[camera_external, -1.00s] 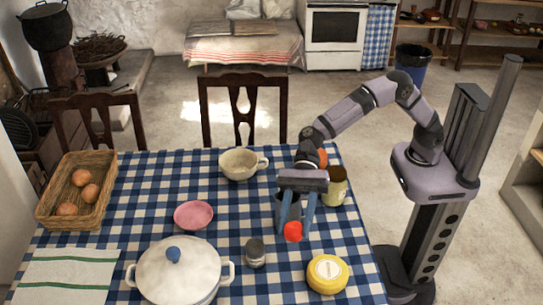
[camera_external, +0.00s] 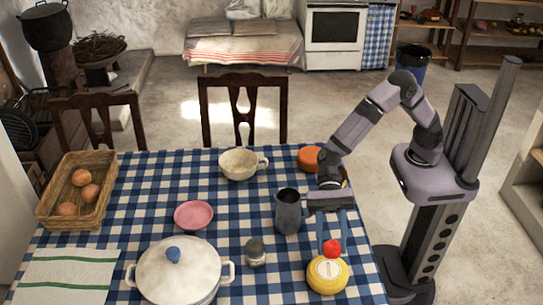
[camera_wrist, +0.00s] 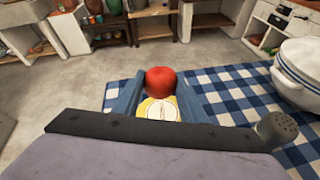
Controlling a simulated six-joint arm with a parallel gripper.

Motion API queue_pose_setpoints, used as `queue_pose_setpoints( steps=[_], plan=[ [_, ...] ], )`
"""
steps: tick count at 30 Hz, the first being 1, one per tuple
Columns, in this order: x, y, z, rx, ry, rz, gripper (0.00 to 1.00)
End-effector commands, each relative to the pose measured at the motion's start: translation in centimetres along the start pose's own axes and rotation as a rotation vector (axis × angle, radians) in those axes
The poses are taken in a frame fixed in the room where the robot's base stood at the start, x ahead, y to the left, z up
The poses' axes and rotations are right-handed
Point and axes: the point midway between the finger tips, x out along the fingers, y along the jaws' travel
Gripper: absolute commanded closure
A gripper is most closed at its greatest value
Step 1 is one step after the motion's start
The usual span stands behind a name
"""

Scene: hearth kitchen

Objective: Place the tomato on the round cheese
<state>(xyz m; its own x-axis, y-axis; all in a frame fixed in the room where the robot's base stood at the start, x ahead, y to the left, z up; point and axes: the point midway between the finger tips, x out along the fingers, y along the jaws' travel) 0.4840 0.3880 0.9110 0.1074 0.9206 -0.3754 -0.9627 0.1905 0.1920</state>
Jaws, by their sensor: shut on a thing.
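The red tomato (camera_external: 332,248) is between the two blue fingers of my gripper (camera_external: 332,245), which is shut on it. The tomato also shows in the wrist view (camera_wrist: 161,81), between the fingertips. The round yellow cheese (camera_external: 327,277) lies on the table near its front right edge. In the external view the tomato overlaps the cheese's far edge. In the wrist view the cheese (camera_wrist: 157,109) shows between the fingers, below the tomato in the picture. I cannot tell whether tomato and cheese touch.
A grey mug (camera_external: 288,212) stands left of my gripper, and a shaker (camera_external: 255,253) stands left of the cheese. A white pot (camera_external: 178,275), pink bowl (camera_external: 193,215), cream cup (camera_external: 238,164) and egg basket (camera_external: 103,205) are farther left. An orange thing (camera_external: 309,158) is behind my arm.

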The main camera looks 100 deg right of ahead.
Motion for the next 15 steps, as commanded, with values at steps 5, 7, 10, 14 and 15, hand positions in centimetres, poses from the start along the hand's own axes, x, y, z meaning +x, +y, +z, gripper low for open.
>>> queue_pose_setpoints(
  steps=[5, 7, 10, 14, 15],
  plan=[
    [0.8, -0.4, -2.0, 0.002, 0.001, 0.000, 0.85],
    [0.9, -0.5, -2.3, 0.000, 0.000, 0.000, 0.85],
    [1.0, -0.5, -2.4, 0.000, -0.001, 0.000, 0.85],
    [1.2, -0.6, -2.9, 0.002, 0.000, 0.000, 0.85],
    [1.4, -0.7, -3.3, 0.002, 0.001, 0.000, 0.85]
  ],
)
